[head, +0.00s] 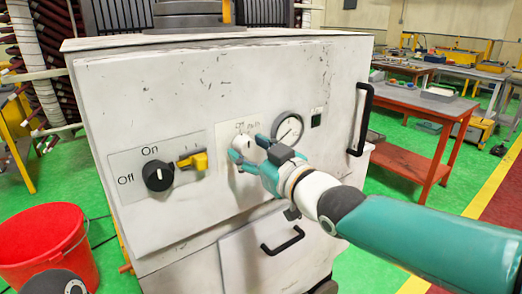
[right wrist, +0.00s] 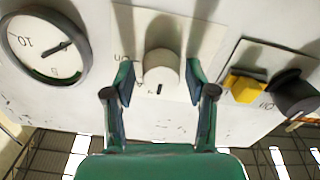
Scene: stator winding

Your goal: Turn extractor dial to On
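A white round dial (head: 243,143) sits on a pale plate on the cabinet front, left of the gauge. In the right wrist view the white dial (right wrist: 160,72) has a dark mark on its lower face, with small lettering beside it. My right gripper (head: 249,150) is at this dial. In the right wrist view the right gripper (right wrist: 160,84) is open, one finger on each side of the dial, with gaps visible. A black dial (head: 158,176) labelled On and Off is further left; I cannot tell which dial is the extractor's. My left gripper is out of view.
A yellow switch (head: 194,161) sits beside the black dial. A round gauge (head: 289,130) and a black handle (head: 361,119) are to the right on the cabinet (head: 130,95). A red bucket (head: 40,240) stands at lower left. A red workbench (head: 425,105) stands behind right.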

